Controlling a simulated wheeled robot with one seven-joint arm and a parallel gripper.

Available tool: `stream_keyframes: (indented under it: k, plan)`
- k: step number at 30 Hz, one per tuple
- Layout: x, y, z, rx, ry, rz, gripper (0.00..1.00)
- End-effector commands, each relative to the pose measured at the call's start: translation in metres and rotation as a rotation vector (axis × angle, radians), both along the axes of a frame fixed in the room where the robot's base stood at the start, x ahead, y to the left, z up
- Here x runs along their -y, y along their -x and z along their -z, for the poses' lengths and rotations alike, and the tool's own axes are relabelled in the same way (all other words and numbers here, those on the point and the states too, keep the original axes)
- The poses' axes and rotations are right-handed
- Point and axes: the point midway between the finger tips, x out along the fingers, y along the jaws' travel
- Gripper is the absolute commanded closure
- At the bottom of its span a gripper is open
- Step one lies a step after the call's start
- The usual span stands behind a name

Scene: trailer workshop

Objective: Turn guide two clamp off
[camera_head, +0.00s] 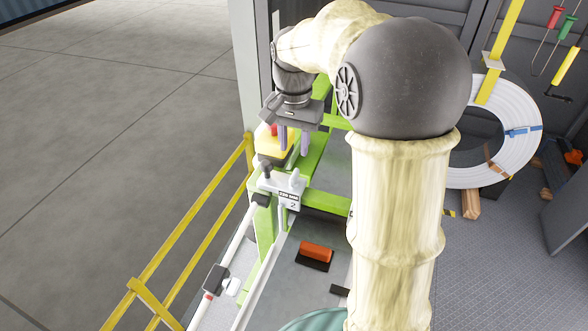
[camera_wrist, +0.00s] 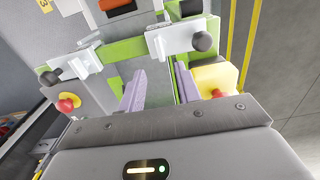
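The guide two clamp (camera_head: 284,188) is a pale bracket with a dark knob and a plate marked 2, on a green frame. A pale bracket (camera_wrist: 170,40) with a dark round knob (camera_wrist: 205,41) at the upper right of the wrist view appears to be the same clamp. My gripper (camera_head: 295,141) is open and empty, just behind the clamp in the head view. In the wrist view its two purple fingers (camera_wrist: 160,87) stand apart, below the bracket. I see no clear contact between them and the knob.
A yellow box (camera_head: 273,145) with a red button stands beside my fingers. Another pale bracket (camera_wrist: 75,66) with a knob and a red button (camera_wrist: 68,103) are at left in the wrist view. A yellow railing (camera_head: 185,228) borders open floor. An orange block (camera_head: 316,251) lies right of the rail.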

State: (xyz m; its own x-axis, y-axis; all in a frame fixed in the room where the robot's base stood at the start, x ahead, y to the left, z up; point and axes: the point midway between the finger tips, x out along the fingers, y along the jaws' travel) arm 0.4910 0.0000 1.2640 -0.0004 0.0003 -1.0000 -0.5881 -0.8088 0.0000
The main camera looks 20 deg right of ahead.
Motion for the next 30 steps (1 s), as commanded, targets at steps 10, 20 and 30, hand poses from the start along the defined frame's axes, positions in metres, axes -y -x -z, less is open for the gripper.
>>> stream_keyframes:
  k: [10,20,30]
  plan:
    - [0.0,0.001,0.062,-0.004,-0.001,-0.001,0.66]
    - [0.0,0.0,0.09,0.001,0.001,-0.001,0.66]
    - [0.0,0.0,0.09,0.001,0.001,0.0,0.92]
